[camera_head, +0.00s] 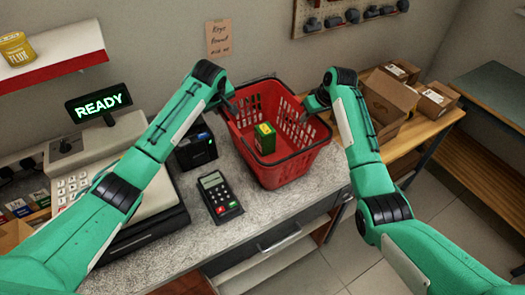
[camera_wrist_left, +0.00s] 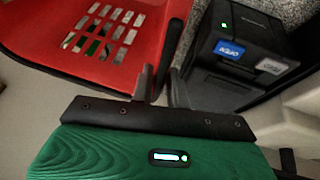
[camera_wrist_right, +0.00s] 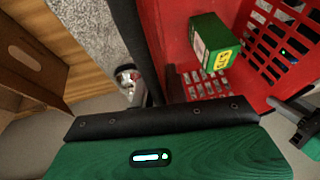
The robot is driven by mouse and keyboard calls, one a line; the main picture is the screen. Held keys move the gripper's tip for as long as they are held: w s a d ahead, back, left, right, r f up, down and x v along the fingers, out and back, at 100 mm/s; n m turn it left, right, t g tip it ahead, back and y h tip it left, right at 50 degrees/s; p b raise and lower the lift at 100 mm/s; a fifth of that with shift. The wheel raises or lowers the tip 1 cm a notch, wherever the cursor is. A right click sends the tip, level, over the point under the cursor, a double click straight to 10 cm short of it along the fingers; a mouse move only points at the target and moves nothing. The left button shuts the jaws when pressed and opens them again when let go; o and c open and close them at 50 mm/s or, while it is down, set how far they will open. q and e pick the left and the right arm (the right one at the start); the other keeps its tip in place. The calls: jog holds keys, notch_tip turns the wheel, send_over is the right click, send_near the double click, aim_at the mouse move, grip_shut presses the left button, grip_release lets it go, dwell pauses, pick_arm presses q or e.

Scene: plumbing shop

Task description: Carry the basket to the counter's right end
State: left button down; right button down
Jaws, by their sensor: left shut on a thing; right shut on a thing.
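The red basket (camera_head: 285,172) stands upright at the right part of the speckled counter (camera_head: 215,245); whether its base touches the counter is hard to tell. A green and yellow box (camera_head: 264,139) is inside it, and this box also shows in the right wrist view (camera_wrist_right: 213,42). My left gripper (camera_head: 230,104) is shut on the basket's left side near the rim. The basket's perforated wall fills the upper left of the left wrist view (camera_wrist_left: 70,45). My right gripper (camera_head: 312,106) is shut on the opposite side near the rim. The fingertips are partly hidden in the head view.
A card terminal (camera_head: 217,193) lies left of the basket, with a black printer (camera_head: 197,153) behind it. The cash register (camera_head: 130,185) is further left. A wooden table with cardboard boxes (camera_head: 388,104) stands right of the counter. Wall tools hang above.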

pick_arm(q)
jog(key=shift+a+f, duration=0.15)
jog(key=shift+f, duration=0.15)
pick_arm(e)
jog(key=shift+d+f, duration=0.2)
jog(key=shift+f, duration=0.1)
pick_arm(q)
jog(key=c, duration=1.4)
grip_release()
pick_arm(e)
jog(key=c, duration=1.4)
grip_release()
jog(key=shift+a, duration=0.1)
pick_arm(q)
jog(key=shift+o, duration=0.2)
jog(key=shift+r, duration=0.1)
pick_arm(e)
jog(key=shift+r, duration=0.1)
pick_arm(q)
jog(key=shift+s+r, duration=0.1)
jog(key=shift+r, duration=0.1)
pick_arm(e)
jog(key=shift+a, duration=0.1)
pick_arm(q)
jog(key=v, duration=1.1)
jog(key=shift+s+r, duration=0.2)
pick_arm(e)
jog(key=v, duration=1.2)
